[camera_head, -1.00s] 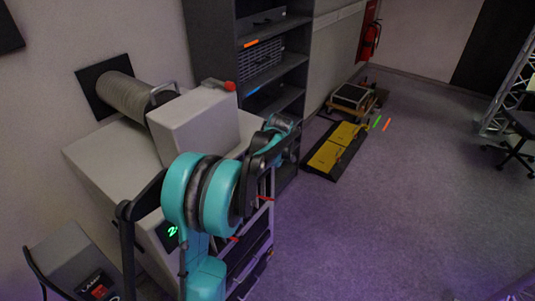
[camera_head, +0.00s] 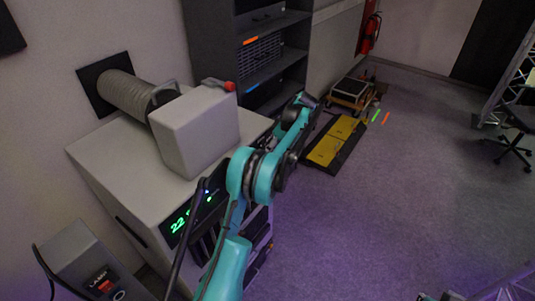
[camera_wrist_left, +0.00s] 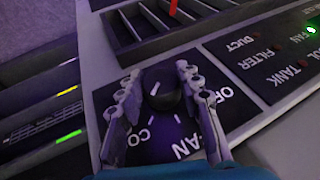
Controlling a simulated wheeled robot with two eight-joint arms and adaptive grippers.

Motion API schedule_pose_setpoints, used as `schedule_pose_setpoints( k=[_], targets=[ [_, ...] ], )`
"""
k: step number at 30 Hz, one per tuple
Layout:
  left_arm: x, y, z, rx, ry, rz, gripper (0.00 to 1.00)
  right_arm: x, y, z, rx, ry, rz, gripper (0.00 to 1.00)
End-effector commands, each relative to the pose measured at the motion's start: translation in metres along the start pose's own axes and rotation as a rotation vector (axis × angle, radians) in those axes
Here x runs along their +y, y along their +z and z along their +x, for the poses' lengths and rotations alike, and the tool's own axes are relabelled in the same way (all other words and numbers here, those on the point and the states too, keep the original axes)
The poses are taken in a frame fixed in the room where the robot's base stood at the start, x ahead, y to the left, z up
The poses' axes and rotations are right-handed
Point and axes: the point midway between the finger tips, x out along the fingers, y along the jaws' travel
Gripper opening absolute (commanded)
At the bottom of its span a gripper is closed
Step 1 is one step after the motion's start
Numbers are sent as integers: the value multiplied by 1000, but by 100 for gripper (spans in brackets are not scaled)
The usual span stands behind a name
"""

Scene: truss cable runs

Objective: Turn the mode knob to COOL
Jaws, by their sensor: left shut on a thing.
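The mode knob (camera_wrist_left: 167,100) is a dark round knob on a black label plate (camera_wrist_left: 160,148) in the left wrist view. A short white mark shows on its upper left side. The plate reads OFF to the right, FAN below and CO, partly covered, at lower left. My left gripper (camera_wrist_left: 159,75) has its two grey fingers on either side of the knob and is shut on it. In the head view my teal left arm reaches across the front of the grey unit (camera_head: 95,150), and the knob and fingers are hidden there.
A vent with slats (camera_wrist_left: 165,28) and a red piece lies above the knob. An indicator panel (camera_wrist_left: 275,58) with FILTER, TANK and DUCT labels is at right. A green display (camera_head: 181,222) glows on the unit.

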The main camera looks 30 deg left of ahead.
Motion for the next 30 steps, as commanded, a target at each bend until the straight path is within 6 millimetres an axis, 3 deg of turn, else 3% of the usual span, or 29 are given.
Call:
schedule_pose_setpoints(
  k=[16,17,19,30],
  targets=[
    [0,2,2,-3,-26,10,6,0,0,0,0,0,0,0],
    [0,2,2,-3,-26,10,37,0,0,0,0,0,0,0],
    [0,2,2,-2,-26,10,56,0,0,0,0,0,0,0],
    [0,1,-3,0,-25,11,56,0,0,-1,0,0,0,0]
  ],
)
